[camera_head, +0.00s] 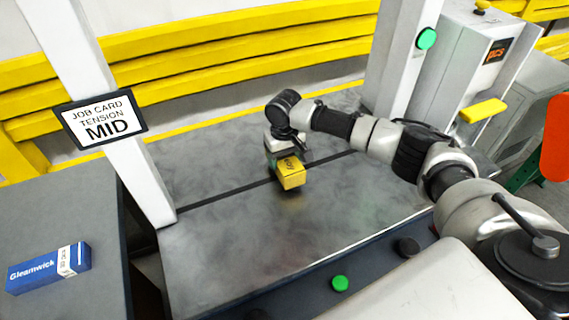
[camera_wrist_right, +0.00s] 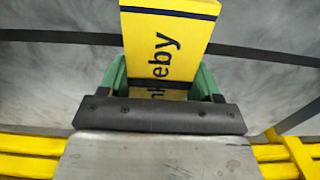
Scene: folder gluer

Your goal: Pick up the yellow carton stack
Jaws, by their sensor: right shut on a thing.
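The yellow carton stack (camera_head: 290,173) is at the middle of the grey machine bed in the head view, just below my right gripper (camera_head: 279,160). In the right wrist view the yellow carton stack (camera_wrist_right: 168,45) shows dark lettering and a dark band near its far end. It sits between the green fingers of my right gripper (camera_wrist_right: 160,82), which is shut on it. I cannot tell for sure whether the carton stack is touching the bed. My left gripper is not in view.
The grey bed (camera_head: 220,240) is otherwise clear. A blue Gleamwick box (camera_head: 48,268) lies on the dark side table at left. White posts, one with a job card sign (camera_head: 100,118), stand at both sides. Yellow rails (camera_head: 200,50) run behind. A green button (camera_head: 340,283) is on the front edge.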

